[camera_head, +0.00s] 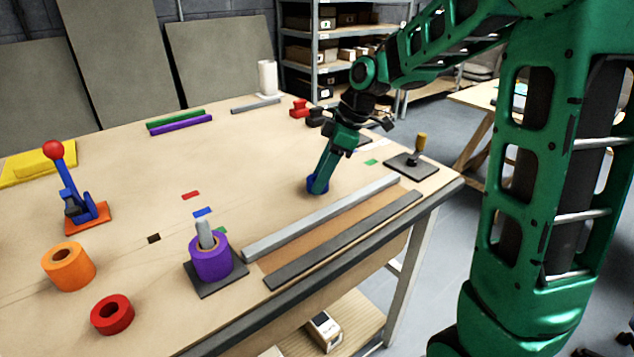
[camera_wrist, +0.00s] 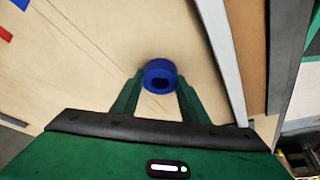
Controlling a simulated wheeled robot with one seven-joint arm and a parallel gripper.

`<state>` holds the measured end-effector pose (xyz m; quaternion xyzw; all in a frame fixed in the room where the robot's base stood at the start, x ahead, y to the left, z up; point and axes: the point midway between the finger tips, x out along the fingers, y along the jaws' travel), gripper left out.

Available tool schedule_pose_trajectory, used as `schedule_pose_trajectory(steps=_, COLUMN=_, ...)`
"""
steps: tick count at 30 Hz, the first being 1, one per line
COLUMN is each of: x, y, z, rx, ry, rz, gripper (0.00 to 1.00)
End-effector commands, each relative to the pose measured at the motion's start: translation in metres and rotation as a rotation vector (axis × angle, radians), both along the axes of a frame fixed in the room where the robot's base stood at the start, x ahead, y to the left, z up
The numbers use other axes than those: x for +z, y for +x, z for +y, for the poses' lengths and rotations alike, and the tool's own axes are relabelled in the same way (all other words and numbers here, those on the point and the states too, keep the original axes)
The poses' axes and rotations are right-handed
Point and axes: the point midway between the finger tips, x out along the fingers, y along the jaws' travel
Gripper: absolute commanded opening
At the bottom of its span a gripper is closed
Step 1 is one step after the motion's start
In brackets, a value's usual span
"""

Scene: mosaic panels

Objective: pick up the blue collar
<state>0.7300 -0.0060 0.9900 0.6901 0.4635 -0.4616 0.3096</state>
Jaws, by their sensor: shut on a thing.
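The blue collar (camera_wrist: 160,69) is a short ring with a dark hole, seen between my fingertips in the wrist view. In the head view the blue collar (camera_head: 317,186) shows at the lower end of my gripper, low at the table top. My gripper (camera_head: 318,184) points down and is shut on the collar; in the wrist view its two green fingers (camera_wrist: 160,84) touch it on both sides. I cannot tell whether the collar still rests on the table.
A grey rail (camera_head: 320,218) lies just right of the gripper. A purple collar (camera_head: 210,262) sits on a post nearer the front, with orange (camera_head: 56,268) and red (camera_head: 112,325) rings at left. A black plate with a yellow-topped peg (camera_head: 420,142) stands behind right. The table middle is mostly clear.

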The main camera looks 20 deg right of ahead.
Motion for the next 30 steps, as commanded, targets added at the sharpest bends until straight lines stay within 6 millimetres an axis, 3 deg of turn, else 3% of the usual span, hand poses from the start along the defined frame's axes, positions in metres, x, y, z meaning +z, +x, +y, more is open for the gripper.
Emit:
schedule_pose_trajectory(steps=8, x=0.011, y=0.001, z=0.000, rx=-0.001, ry=0.000, rz=-0.002, gripper=0.06)
schedule_pose_trajectory(steps=14, x=0.044, y=0.001, z=-0.001, rx=0.000, ry=-0.001, rz=-0.007, gripper=0.06)
schedule_pose_trajectory(steps=21, x=0.075, y=-0.012, z=0.054, rx=0.005, ry=0.001, rz=-0.006, gripper=0.06)
schedule_pose_trajectory(steps=30, x=0.103, y=-0.023, z=0.101, rx=0.001, ry=0.001, rz=-0.002, gripper=0.06)
